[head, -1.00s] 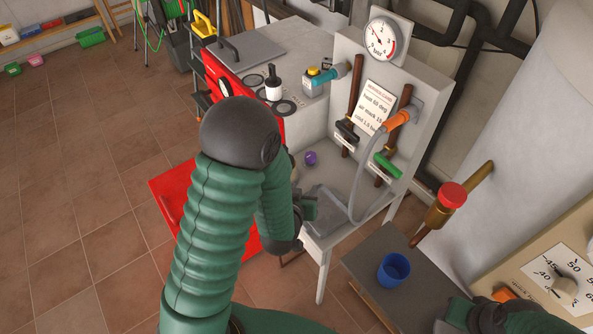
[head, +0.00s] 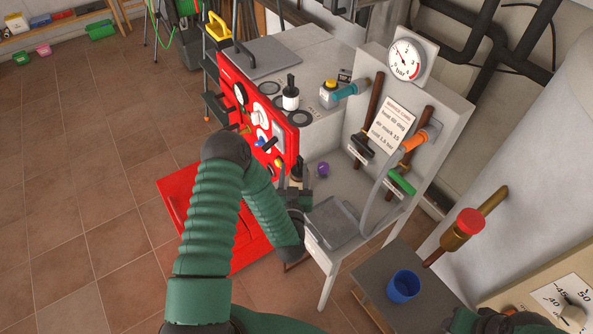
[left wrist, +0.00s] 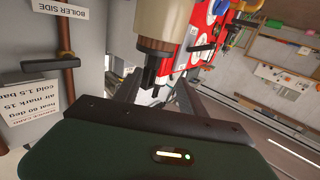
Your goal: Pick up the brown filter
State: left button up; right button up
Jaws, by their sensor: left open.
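A tan-brown cylinder with a black end, which looks like the brown filter (head: 297,181), stands at the back left of the small grey table in the head view. In the left wrist view the filter (left wrist: 165,35) is at the top centre, its black end pointing down in the picture. My left gripper (head: 300,195) is open right by the filter, partly covering it. In the left wrist view its fingers (left wrist: 158,84) spread either side of the black end; contact cannot be told. My right gripper (head: 500,321) is cut off at the bottom right, its jaws unclear.
A red gauge panel (head: 262,125) stands close behind my left arm. A purple knob-like object (head: 323,169) and a grey tray (head: 335,222) are on the table (head: 322,258). A grey hose (head: 376,205) hangs at the right. A blue cup (head: 403,287) stands on a low bench.

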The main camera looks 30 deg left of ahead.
aim_at(302, 165)
pick_arm(q)
jog(key=w, duration=0.5)
jog(key=shift+a, duration=0.2)
jog(key=shift+w+a+f, duration=0.15)
jog(key=shift+w+a, duration=0.6)
jog(key=shift+a, duration=0.35)
jog(key=shift+c, duration=1)
jog(key=shift+d, duration=0.4)
grip_shut()
pick_arm(e)
jog(key=shift+w+d+f, duration=0.1)
jog(key=shift+w+d, duration=0.05)
jog(key=shift+d, duration=0.45)
pick_arm(q)
jog(key=shift+a, duration=0.15)
